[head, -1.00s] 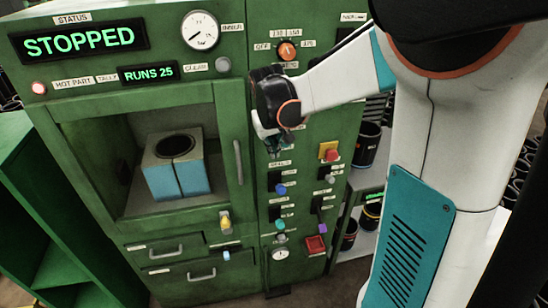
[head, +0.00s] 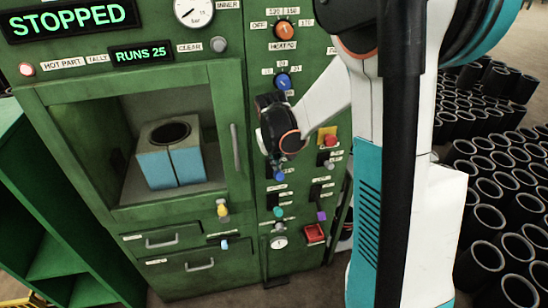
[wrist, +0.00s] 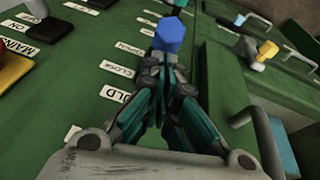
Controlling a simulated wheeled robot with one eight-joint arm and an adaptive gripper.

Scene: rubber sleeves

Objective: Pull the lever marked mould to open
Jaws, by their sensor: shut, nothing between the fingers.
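The lever with a blue knob (head: 280,174) is on the right panel of the green machine, just below my gripper (head: 277,160). In the wrist view the blue knob (wrist: 172,35) is right beyond the fingertips of my gripper (wrist: 165,62). Contact cannot be told. The fingers are closed together and hold nothing. A partly hidden label (wrist: 112,94) ending in "OLD" and a "CLOSE" label (wrist: 117,70) are left of the fingers. The lever's shaft is hidden. The two-part mould block (head: 170,155) sits in the machine's window.
A green-blue knob (head: 278,211), purple knob (head: 321,216) and red switch (head: 314,234) are lower on the panel. A red button (head: 330,140) is to the right. The yellow-knobbed lever (head: 222,208) is left. Black sleeves (head: 500,200) stand at the right.

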